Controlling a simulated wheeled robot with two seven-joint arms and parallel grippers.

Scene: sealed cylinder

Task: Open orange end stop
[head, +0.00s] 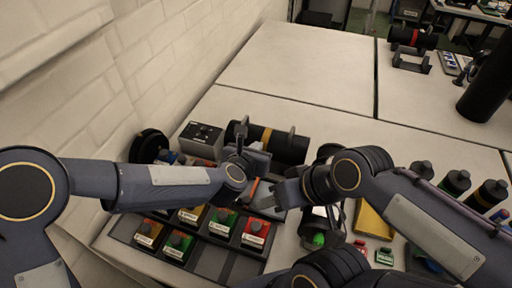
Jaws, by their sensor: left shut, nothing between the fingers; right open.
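A black cylinder (290,148) with a yellow band lies on its side on the table, in upright grey supports. My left gripper (243,137) is shut and empty, in front of the cylinder's left part and over it in the picture; I cannot tell whether it touches. My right gripper (262,200) is open, lower and to the right, over the right edge of a tray of coloured blocks. A narrow orange-red piece (253,188) shows between the two grippers, partly hidden by them. I cannot tell whether it is the orange end stop.
The dark tray (215,262) holds several red, green and yellow blocks. A grey control box (201,138) stands left of the cylinder, by the white brick wall. Several dark bottles (455,183) stand at the right. The far table top (300,65) is clear.

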